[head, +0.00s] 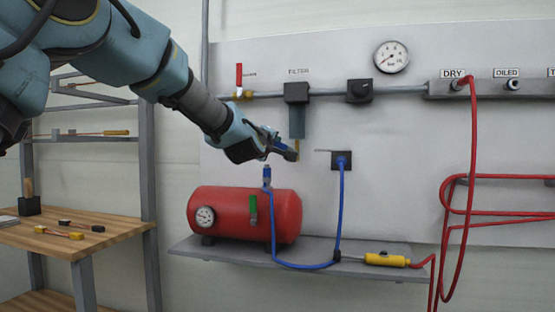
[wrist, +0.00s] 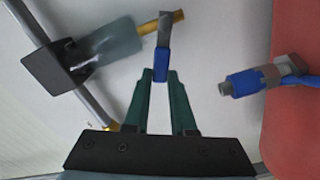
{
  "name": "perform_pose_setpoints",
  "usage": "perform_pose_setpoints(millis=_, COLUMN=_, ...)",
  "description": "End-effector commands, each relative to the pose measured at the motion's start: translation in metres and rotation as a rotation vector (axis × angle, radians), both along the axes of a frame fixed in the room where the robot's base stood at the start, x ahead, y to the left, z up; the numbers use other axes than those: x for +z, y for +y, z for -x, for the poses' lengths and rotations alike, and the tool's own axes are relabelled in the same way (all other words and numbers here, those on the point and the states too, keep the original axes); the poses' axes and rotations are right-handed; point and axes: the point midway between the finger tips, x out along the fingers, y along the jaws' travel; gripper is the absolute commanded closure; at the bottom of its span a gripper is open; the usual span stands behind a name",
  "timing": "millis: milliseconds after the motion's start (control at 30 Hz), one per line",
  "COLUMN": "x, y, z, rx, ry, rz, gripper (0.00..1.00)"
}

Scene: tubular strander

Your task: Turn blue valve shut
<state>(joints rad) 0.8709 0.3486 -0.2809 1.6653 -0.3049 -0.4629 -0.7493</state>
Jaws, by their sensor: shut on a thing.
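The blue valve has a short metal lever with a blue sleeve (wrist: 161,62), seen in the wrist view. It sits at the brass drain outlet (wrist: 178,16) under the filter's grey bowl (wrist: 118,42). The lever stands crosswise to the bowl and outlet. My gripper (wrist: 161,76) has its green fingers shut on the blue sleeve. In the head view my gripper (head: 288,153) is just below the filter bowl (head: 297,122), in front of the wall panel. The lever is hard to make out there.
A blue hose coupling (head: 267,174) rises from the red tank (head: 230,212) close below my gripper; it also shows in the wrist view (wrist: 245,83). A black wall fitting (head: 341,160) with a blue hose is to the right. A red-handled valve (head: 239,76) is on the pipe above.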

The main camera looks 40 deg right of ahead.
Motion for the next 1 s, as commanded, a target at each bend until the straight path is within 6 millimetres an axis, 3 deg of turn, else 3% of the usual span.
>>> perform_pose_setpoints(millis=33, x=-0.012, y=0.002, z=-0.002, rx=0.002, ry=0.036, rz=0.023, gripper=1.0)
perform_pose_setpoints(millis=500, x=-0.027, y=0.003, z=-0.005, rx=0.0, ry=0.316, rz=0.202, gripper=1.0)
perform_pose_setpoints(millis=1000, x=-0.029, y=0.003, z=-0.005, rx=0.0, ry=0.396, rz=0.25, gripper=1.0)
